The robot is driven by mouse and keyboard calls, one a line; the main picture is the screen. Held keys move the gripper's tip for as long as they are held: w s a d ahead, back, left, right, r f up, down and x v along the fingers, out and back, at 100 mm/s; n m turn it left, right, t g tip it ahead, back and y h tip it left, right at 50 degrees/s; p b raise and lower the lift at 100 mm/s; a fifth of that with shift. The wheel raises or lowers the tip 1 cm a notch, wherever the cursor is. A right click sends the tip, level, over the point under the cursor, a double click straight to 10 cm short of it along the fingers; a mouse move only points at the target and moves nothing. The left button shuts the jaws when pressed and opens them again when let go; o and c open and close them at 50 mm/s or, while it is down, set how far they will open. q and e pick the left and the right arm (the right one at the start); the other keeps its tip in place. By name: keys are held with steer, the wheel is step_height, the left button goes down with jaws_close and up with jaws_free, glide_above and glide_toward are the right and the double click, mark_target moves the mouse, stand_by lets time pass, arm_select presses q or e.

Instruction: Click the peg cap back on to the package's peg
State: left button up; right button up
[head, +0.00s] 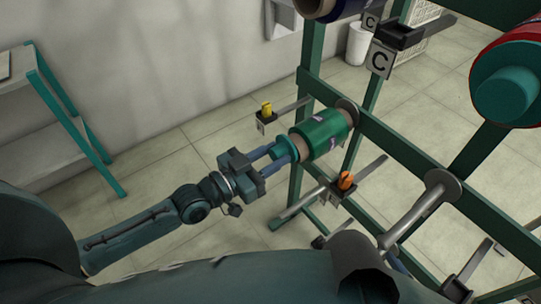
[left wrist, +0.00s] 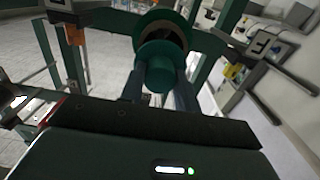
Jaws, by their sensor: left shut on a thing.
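The peg cap (head: 284,149) is teal, with a wide flange and a narrower knob. My left gripper (head: 282,152) is shut on it, with one finger on each side of the knob. The green package (head: 325,134) sits on its peg on the rack just beyond the cap, its brown core end facing the cap. In the left wrist view the cap (left wrist: 158,68) is between the fingers, in front of the package (left wrist: 168,17). The peg's tip is hidden, and I cannot tell whether the cap is seated on it.
The green rack (head: 400,152) carries a bare peg (head: 420,210) and a red package with a teal cap (head: 505,92) at the right. Brackets with a yellow part (head: 266,108) and an orange part (head: 346,180) flank the green package. A shelf (head: 50,110) stands left; open floor lies between.

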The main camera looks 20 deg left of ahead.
arm_select(q)
steer(key=o, duration=1.2)
steer(key=v, duration=1.3)
